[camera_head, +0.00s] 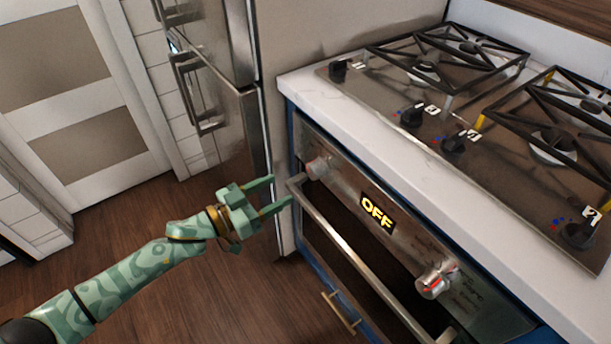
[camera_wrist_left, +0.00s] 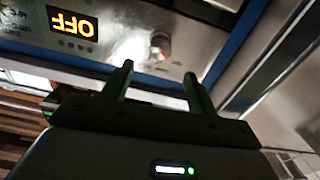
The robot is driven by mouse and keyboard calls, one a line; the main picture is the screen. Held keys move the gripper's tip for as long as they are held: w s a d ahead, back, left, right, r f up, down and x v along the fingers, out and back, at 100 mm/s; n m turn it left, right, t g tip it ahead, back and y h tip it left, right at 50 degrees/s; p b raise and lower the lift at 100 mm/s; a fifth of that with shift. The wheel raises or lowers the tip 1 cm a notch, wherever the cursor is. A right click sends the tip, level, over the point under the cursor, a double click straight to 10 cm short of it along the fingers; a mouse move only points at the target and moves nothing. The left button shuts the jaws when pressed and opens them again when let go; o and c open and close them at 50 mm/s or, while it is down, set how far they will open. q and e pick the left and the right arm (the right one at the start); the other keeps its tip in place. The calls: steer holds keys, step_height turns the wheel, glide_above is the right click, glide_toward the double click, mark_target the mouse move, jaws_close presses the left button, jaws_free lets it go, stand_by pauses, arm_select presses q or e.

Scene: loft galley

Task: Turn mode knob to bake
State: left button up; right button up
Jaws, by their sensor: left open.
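The oven's control panel has two silver knobs and a lit display (camera_head: 377,213) reading OFF. The left knob (camera_head: 318,168) sits near the panel's left end. The right knob (camera_head: 436,279) is near the right end, with small markings beside it too faint to read. I cannot tell which one is the mode knob. My left gripper (camera_head: 270,195) is open and empty, just left of the left knob and apart from it. In the left wrist view, a knob (camera_wrist_left: 160,44) shows beyond the open fingers (camera_wrist_left: 158,85), and the display (camera_wrist_left: 73,23) appears upside down. My right gripper is not in view.
A metal oven handle bar (camera_head: 350,252) runs below the panel, close to my left gripper. The white counter (camera_head: 400,150) with a gas cooktop (camera_head: 385,90) is above. A steel fridge (camera_head: 225,110) stands behind left. The wooden floor (camera_head: 225,290) is clear.

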mark_target(310, 173)
arm_select(q)
steer(key=b+x, duration=0.1)
steer(key=x, duration=0.3)
steer(key=b+x, duration=0.1)
steer(key=x, duration=0.3)
steer(key=shift+w+d+f+b, duration=0.1)
steer(key=shift+f+b, duration=0.1)
steer(key=shift+b, duration=0.1)
steer(key=shift+w+d+r, duration=0.1)
steer(key=shift+w+d, duration=0.05)
steer(key=shift+d, duration=0.1)
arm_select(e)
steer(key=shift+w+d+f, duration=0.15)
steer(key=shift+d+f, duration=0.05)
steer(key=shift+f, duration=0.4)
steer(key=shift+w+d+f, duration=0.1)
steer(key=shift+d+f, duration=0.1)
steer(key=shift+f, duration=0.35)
arm_select(q)
steer(key=shift+r, duration=0.1)
steer(key=c, duration=1)
